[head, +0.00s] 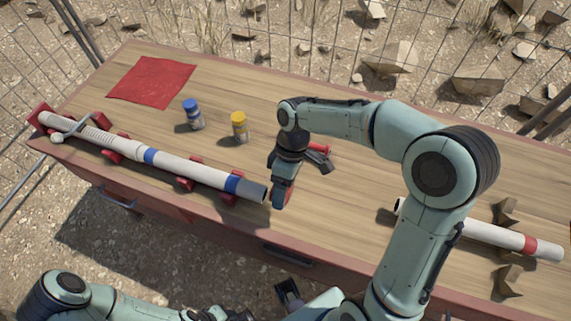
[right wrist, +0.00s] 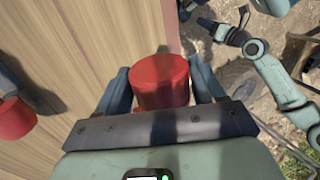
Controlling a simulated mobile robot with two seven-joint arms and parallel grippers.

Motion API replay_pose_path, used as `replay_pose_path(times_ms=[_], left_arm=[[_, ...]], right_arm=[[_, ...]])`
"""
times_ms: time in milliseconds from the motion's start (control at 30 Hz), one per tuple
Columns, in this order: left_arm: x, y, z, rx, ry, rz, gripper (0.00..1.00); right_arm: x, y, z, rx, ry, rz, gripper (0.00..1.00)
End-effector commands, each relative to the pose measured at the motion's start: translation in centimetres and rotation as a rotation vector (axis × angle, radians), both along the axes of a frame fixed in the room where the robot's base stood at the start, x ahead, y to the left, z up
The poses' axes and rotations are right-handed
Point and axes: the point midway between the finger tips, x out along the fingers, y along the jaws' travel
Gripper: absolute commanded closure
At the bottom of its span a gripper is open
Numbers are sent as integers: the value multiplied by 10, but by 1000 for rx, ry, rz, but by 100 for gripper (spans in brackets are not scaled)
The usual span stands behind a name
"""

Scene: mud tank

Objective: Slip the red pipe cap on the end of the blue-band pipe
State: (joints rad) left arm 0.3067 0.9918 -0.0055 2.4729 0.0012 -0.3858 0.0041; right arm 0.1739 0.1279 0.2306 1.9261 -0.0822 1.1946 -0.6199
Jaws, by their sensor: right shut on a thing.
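The blue-band pipe (head: 190,169) is a long grey-white pipe lying on red supports along the table's front left, with a dark right end. My right gripper (head: 282,196) is beside that end, just to its right. It is shut on the red pipe cap (right wrist: 160,82), which sits between both fingers in the right wrist view. The cap is mostly hidden by the fingers in the head view, and I cannot tell whether it touches the pipe. My left gripper (head: 289,291) is low in front of the table; its finger gap is unclear.
A red piece (head: 318,148) lies behind my right gripper. A blue-lidded jar (head: 192,114), a yellow-lidded jar (head: 240,127) and a red cloth (head: 152,82) are at the back left. A red-band pipe (head: 482,232) lies on brown supports at right.

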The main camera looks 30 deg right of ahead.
Motion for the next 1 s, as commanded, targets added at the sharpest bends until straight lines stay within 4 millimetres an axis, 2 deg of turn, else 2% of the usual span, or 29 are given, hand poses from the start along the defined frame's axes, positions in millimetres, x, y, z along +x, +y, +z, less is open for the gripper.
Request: replay_pose_path(times_ms=[367, 867, 1000], left_arm=[[-4, 0, -7, 1, 5, 0, 57], [-16, 0, -43, 0, 19, 1, 57], [-17, 0, -46, 0, 20, 1, 57]], right_arm=[[0, 1, -9, 5, 6, 0, 51], [6, 6, -55, 6, 6, 1, 51], [10, 9, -64, 6, 6, 1, 51]])
